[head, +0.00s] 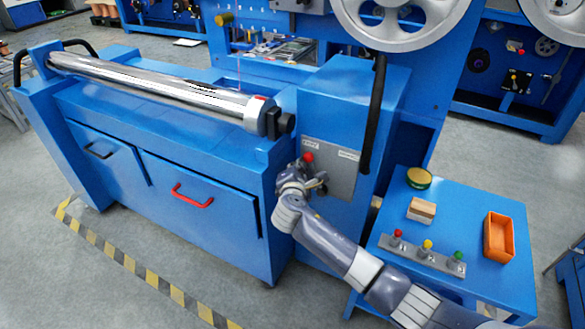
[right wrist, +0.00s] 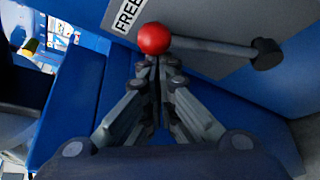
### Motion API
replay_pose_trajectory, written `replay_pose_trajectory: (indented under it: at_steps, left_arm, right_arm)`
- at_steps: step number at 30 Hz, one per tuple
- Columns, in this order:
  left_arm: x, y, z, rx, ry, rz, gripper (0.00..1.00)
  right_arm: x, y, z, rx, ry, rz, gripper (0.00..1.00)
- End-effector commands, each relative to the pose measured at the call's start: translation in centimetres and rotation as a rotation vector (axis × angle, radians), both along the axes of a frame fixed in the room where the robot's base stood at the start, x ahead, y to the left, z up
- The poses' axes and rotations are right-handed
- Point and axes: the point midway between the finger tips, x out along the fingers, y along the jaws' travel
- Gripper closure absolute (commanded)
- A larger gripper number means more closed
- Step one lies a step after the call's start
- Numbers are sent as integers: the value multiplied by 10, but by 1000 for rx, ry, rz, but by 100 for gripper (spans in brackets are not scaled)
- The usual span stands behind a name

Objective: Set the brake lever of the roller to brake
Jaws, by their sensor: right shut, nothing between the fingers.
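The brake lever shows as a red knob (head: 308,157) on a grey plate (head: 343,178) at the roller stand's right end. In the right wrist view, its grey rod (right wrist: 212,47) runs from a dark pivot to the red knob (right wrist: 154,38), beside the FREE label (right wrist: 130,14). The lever leans to the FREE side. The shiny roller (head: 160,86) lies along the top of the blue stand. My right gripper (head: 307,171) is shut and empty; in its wrist view the fingertips (right wrist: 154,62) are right at the knob, contact unclear. My left gripper is not in view.
A blue side table (head: 460,205) stands at right with a button bar (head: 422,256), an orange bin (head: 498,238), a wooden block (head: 421,211) and a round tin (head: 418,178). A black hose (head: 374,115) hangs beside the plate. A red drawer handle (head: 192,197) sticks out at left.

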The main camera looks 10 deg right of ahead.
Motion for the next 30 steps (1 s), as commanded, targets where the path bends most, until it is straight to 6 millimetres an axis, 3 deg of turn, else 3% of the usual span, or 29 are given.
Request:
replay_pose_trajectory:
  at_steps: [6, 16, 27, 30]
  left_arm:
    - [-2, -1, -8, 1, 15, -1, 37]
    - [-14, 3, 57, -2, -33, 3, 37]
    - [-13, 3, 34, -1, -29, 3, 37]
    - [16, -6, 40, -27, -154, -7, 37]
  right_arm:
    - [-11, -15, 8, 112, -102, -3, 100]
    - [-27, -32, 15, 280, -247, -3, 100]
    - [-38, -44, 18, 385, -340, -2, 100]
    - [-40, -47, 18, 410, -362, -4, 100]
